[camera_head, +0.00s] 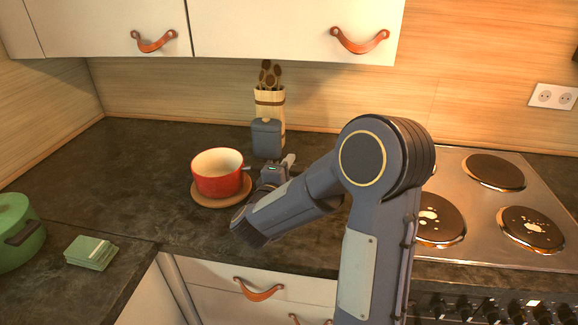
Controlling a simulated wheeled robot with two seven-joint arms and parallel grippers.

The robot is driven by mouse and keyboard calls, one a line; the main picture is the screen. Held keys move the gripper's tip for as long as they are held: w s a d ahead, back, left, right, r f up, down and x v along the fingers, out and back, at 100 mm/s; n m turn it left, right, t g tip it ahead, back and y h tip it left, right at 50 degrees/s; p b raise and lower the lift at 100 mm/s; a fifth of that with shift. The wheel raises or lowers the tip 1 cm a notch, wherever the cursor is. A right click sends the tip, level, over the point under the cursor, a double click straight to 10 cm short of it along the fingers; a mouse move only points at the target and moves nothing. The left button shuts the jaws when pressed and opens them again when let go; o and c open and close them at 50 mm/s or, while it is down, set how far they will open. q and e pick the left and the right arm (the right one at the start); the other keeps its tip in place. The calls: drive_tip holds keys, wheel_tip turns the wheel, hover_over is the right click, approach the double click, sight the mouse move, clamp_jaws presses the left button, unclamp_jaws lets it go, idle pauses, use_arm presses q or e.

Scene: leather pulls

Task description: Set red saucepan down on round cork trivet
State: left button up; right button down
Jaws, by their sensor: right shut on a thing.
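The red saucepan (221,181), cream inside, is upright over the round cork trivet (207,201) on the dark counter. The trivet shows around its front, left and right sides. I cannot tell whether the pan's base touches the cork. My right gripper (262,172) is to the right of the pan, at its short dark handle, and is shut on it. The fingers are small in the picture and partly hidden by the wrist. My left gripper is not in view.
A green pot (15,232) and green coasters (91,252) are at the left. The stove (470,215) is at the right. The counter left of the trivet is clear.

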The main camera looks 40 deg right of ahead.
drive_tip(key=shift+f, duration=0.1)
drive_tip(key=c, duration=1.3)
unclamp_jaws()
drive_tip(key=shift+o, duration=0.2)
drive_tip(key=shift+f, duration=0.1)
drive_tip(key=s+a+r+m+t+y+p, duration=0.1)
drive_tip(key=a+r+m+t+y, duration=0.15)
drive_tip(key=a+y, duration=0.4)
drive_tip(key=a+r+m+t+y+p, duration=0.1)
drive_tip(key=a+r+t+y, duration=0.1)
drive_tip(key=a+t+y, duration=0.4)
drive_tip(key=s+a+f+m+g+y+p, duration=0.1)
drive_tip(key=s+a+m+g+y, duration=0.1)
drive_tip(key=s+a+g+y, duration=0.5)
drive_tip(key=s+a, duration=0.2)
drive_tip(key=s, duration=0.3)
drive_tip(key=shift+a+f, duration=0.15)
drive_tip(key=shift+f, duration=0.2)
drive_tip(key=s+f+m+g, duration=0.1)
drive_tip(key=s, duration=0.2)
drive_tip(key=s+f+m+g, duration=0.1)
drive_tip(key=s+f+g, duration=0.1)
drive_tip(key=s, duration=0.2)
drive_tip(key=s+f+m+g, duration=0.1)
drive_tip(key=s+g, duration=0.1)
drive_tip(key=s, duration=0.2)
drive_tip(key=shift+d+f+m+p, duration=0.2)
drive_tip(key=shift+m+p, duration=0.1)
drive_tip(key=shift+m, duration=0.05)
